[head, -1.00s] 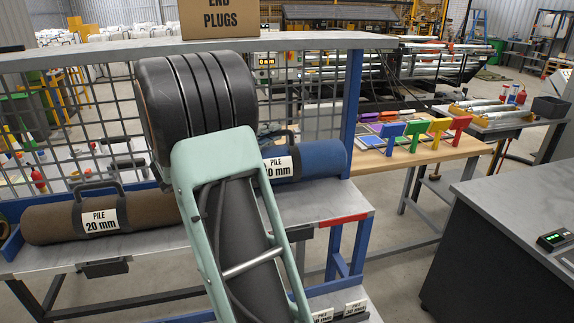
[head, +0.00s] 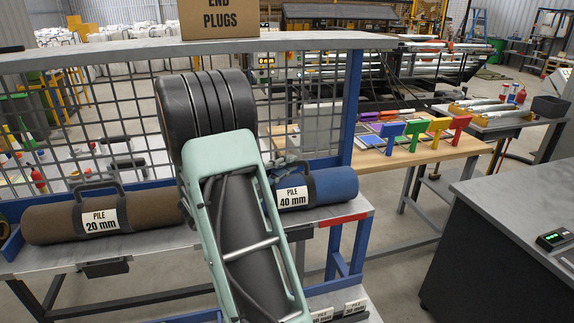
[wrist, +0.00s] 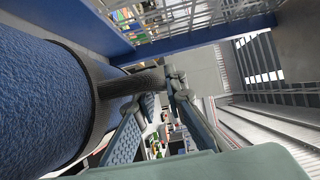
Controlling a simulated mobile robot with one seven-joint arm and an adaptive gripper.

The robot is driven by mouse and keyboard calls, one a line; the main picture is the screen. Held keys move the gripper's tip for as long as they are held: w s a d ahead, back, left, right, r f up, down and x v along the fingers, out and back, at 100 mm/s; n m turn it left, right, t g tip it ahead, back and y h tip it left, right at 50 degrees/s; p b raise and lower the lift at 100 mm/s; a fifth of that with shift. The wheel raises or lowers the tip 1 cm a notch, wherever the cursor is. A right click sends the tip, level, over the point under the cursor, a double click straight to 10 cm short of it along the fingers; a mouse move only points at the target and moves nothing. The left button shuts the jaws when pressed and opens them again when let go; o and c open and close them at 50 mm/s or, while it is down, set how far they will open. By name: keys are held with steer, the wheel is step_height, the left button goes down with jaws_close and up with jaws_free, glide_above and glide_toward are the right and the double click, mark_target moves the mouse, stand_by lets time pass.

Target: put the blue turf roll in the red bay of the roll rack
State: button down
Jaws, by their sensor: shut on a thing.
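The blue turf roll (head: 332,185), labelled "PILE 40 mm", lies level over the right end of the rack's upper shelf, above and behind the red strip (head: 343,221) on the front edge. I cannot tell whether it rests on the shelf. In the wrist view the roll (wrist: 40,95) fills the left side, with a dark band and a handle (wrist: 130,83). My gripper (wrist: 163,85) is shut on that handle. In the head view my arm hides the roll's left end and most of my gripper.
A brown roll (head: 145,213), labelled "PILE 20 mm", lies on the shelf at left. A mesh panel (head: 315,105) stands behind. A box labelled "END PLUGS" (head: 220,18) sits on the top ledge. A wooden table (head: 435,153) and a grey-topped counter (head: 515,200) stand at right.

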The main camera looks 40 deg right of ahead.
steer(key=c, duration=2)
jaws_free()
steer(key=shift+a, duration=0.25)
steer(key=a+b, duration=0.2)
steer(key=a, duration=0.9)
steer(key=shift+s+a, duration=0.15)
steer(key=shift+a, duration=0.15)
